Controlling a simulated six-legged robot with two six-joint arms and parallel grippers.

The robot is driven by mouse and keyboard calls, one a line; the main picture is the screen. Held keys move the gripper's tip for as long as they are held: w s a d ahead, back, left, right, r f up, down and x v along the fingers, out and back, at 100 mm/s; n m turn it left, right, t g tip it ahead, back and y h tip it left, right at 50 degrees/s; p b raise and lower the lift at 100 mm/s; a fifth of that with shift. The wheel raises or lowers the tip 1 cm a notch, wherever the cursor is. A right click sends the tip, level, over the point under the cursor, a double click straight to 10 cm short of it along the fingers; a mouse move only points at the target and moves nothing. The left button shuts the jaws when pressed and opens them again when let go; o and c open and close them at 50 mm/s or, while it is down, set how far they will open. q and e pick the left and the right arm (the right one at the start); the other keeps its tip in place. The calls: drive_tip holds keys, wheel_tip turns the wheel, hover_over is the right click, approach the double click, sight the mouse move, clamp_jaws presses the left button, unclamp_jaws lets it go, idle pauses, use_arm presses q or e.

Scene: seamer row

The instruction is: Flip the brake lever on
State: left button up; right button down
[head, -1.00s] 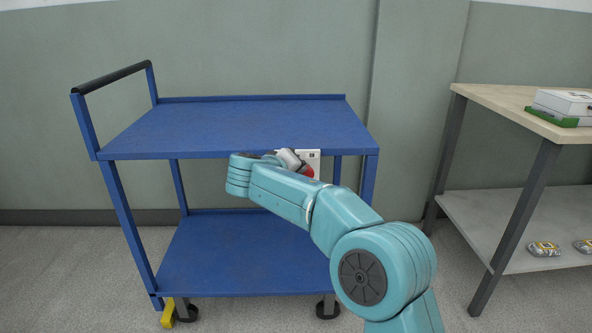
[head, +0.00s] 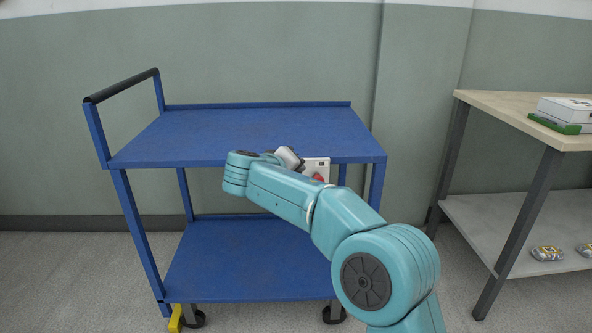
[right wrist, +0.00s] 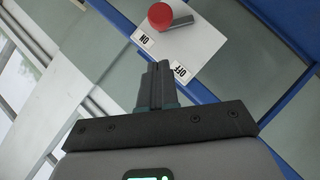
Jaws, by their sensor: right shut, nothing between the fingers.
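A white plate (head: 322,164) hangs at the front edge of the blue cart's top shelf and carries a lever with a red knob (head: 319,178). In the right wrist view the plate (right wrist: 203,44) has ON and OFF labels, and the lever's red knob (right wrist: 160,15) lies nearer the ON label. My right gripper (right wrist: 157,68) is shut and empty, its fingertips just short of the plate and apart from the knob. In the head view my right gripper (head: 291,159) is at the plate's left, its fingertips mostly hidden. My left gripper is out of view.
The blue cart (head: 220,135) has two bare shelves, a black-gripped handle at left and a yellow part (head: 175,320) by a caster. A wooden-topped table (head: 515,108) stands at right with a white box (head: 566,107) on it and small packages on its lower shelf.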

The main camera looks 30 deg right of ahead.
drive_tip(key=p+v, duration=0.1)
drive_tip(key=v, duration=0.8)
drive_tip(key=shift+s+r+p, duration=0.25)
drive_tip(key=shift+p, duration=0.05)
drive_tip(key=shift+a, duration=0.1)
